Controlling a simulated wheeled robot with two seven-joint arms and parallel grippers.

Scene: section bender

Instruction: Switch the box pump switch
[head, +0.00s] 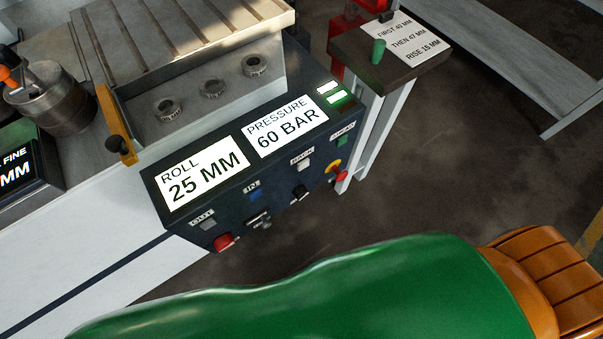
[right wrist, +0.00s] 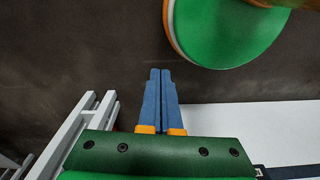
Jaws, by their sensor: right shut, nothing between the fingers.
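The dark control box (head: 240,180) is in the head view, with lit displays reading ROLL 25 MM and PRESSURE 60 BAR. Its front face carries a red knob (head: 223,242), a grey button (head: 208,224), a blue button (head: 256,195), black switches (head: 300,192), a white button (head: 303,165), a green button (head: 341,140) and a red-handled rotary switch on yellow (head: 337,172). I cannot tell which one is the pump switch. My right gripper (right wrist: 160,75) has blue fingers, shut and empty, over dark floor in the right wrist view. Neither gripper shows in the head view.
A slotted metal bed (head: 190,35) stands behind the box. A small stand with a note (head: 402,38) and a green knob (head: 379,51) is to its right. A grey frame (right wrist: 85,125) shows left of my fingers. Dark floor (head: 460,160) is clear right of the box.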

